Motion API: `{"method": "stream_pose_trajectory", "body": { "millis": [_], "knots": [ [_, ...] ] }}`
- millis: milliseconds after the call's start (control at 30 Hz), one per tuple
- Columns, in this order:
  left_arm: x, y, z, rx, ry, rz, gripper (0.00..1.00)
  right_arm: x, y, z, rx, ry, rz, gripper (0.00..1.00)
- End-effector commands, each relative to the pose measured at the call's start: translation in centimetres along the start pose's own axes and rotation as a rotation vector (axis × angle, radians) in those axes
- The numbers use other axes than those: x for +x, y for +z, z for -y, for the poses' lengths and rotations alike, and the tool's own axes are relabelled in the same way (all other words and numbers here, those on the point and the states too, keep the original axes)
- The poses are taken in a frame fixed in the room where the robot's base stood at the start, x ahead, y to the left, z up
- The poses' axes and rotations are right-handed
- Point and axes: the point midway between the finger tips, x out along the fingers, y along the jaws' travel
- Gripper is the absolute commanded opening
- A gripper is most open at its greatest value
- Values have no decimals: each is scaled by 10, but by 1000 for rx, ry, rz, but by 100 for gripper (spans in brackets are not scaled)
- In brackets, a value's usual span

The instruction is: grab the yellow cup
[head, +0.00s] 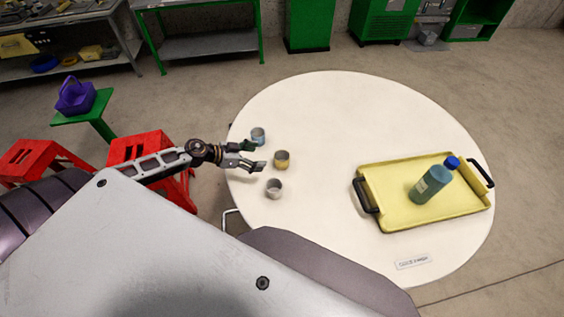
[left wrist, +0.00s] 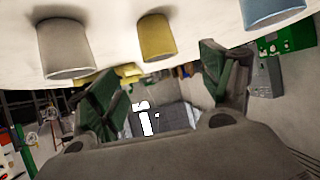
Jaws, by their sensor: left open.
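The yellow cup (head: 282,160) stands upright near the left edge of the round white table (head: 330,110). My left gripper (head: 256,156) is open and empty just left of the yellow cup, with its fingers pointing towards it. In the left wrist view the yellow cup (left wrist: 156,40) shows above the gap between the open fingers of my left gripper (left wrist: 160,88), and it is apart from both fingers. My right gripper is not in view.
A blue-grey cup (head: 258,136) stands behind the yellow cup, and a grey cup (head: 273,189) stands in front of it. A yellow tray (head: 400,215) with black handles holds a teal bottle (head: 430,184). A small label (head: 413,262) lies at the table's front. The table's middle is clear.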

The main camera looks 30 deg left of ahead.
Motion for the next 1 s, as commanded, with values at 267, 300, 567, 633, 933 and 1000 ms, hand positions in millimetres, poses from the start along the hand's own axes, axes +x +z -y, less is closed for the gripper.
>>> {"method": "stream_pose_trajectory", "body": {
  "millis": [267, 300, 567, 633, 933, 1000],
  "knots": [
    [16, -1, 0, 0, 0, -2, 80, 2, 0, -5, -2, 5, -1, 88],
    [18, 0, 0, -1, 0, -2, 80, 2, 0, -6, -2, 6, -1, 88],
    [34, 0, 0, 0, 0, -2, 80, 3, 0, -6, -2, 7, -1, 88],
    [38, -1, 0, 0, 0, -2, 80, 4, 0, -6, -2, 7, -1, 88],
    [58, 0, 0, 0, -1, -2, 80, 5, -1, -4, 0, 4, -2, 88],
    [62, 0, 0, 0, 0, -2, 80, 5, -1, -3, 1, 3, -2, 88]
  ]
}}
